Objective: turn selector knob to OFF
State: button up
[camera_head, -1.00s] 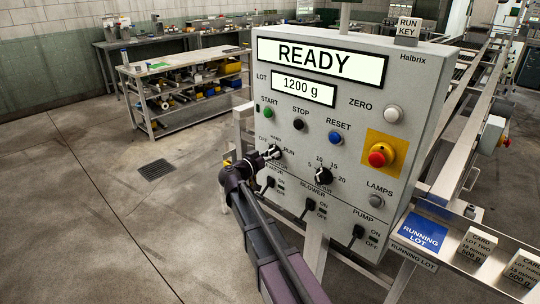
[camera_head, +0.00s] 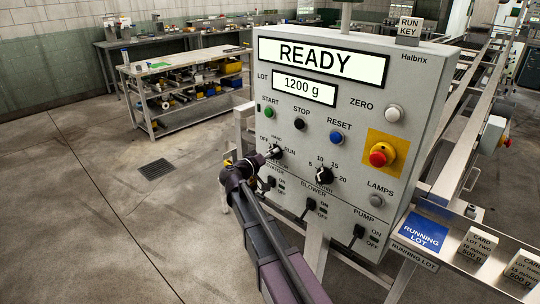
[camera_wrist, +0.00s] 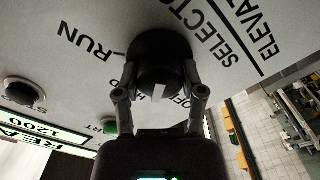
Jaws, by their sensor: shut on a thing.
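The selector knob (camera_wrist: 163,62) is a round black knob with a white pointer mark on the grey control panel. In the wrist view its pointer faces the picture's bottom, between the RUN lettering on the left and the partly hidden OFF lettering on the right. My gripper (camera_wrist: 160,98) has one finger on each side of the knob and is shut on it. In the head view, my gripper (camera_head: 264,157) reaches the knob (camera_head: 276,151) from the lower left. The wrist hides part of the panel there, and the exact pointer angle is hard to read.
The panel (camera_head: 425,90) shows READY and 1200 g. A dial (camera_head: 324,176) sits right of the knob, and lever switches (camera_head: 310,205) sit below. START (camera_head: 269,112), STOP (camera_head: 299,124) and RESET (camera_head: 336,138) buttons are above. A red emergency button (camera_head: 380,156) is farther right.

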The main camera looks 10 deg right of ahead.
jog(key=n, duration=0.6)
jog(key=shift+d, duration=0.1)
dwell(0.4)
jog(key=o, duration=1.1)
jog(key=shift+d, duration=0.1)
jog(key=shift+o, duration=0.2)
jog(key=v, duration=1.2)
